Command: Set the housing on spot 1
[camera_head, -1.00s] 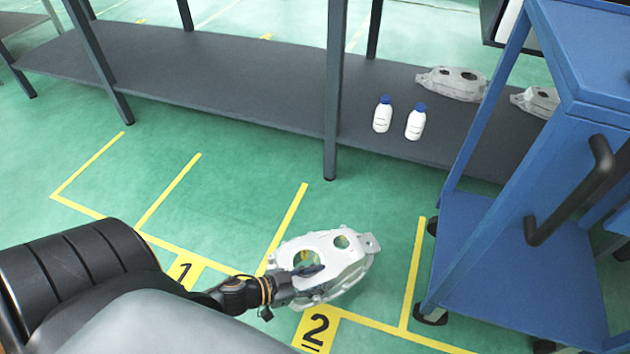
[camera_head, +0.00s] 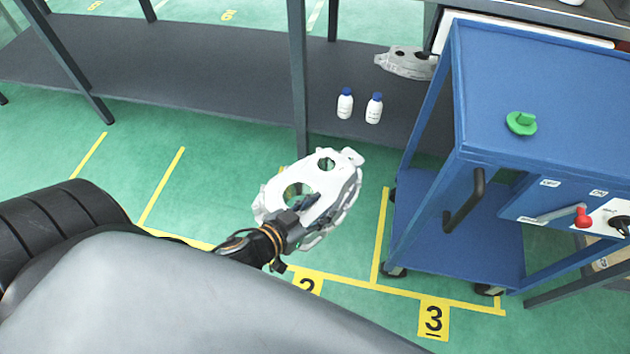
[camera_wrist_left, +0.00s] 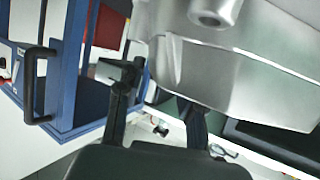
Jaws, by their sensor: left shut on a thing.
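The housing (camera_head: 330,190) is a pale aluminium casting with round holes, held tilted in front of the shelf in the head view. My left gripper (camera_head: 300,212) is shut on its near edge. In the left wrist view the housing (camera_wrist_left: 235,60) fills the upper right, by the fingers of my left gripper (camera_wrist_left: 160,95). It appears above the floor, over the bay marked 2, whose yellow label (camera_head: 308,281) is partly hidden. The label of spot 1 is hidden behind my arm; part of a bay outline (camera_head: 160,190) shows to the left. My right gripper is not in view.
A blue trolley (camera_head: 470,120) with a green object (camera_head: 521,123) on top stands close at the right. A dark low shelf (camera_head: 200,65) behind carries two white bottles and another casting (camera_head: 405,62). A label 3 (camera_head: 433,318) marks the floor. Green floor is clear at left.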

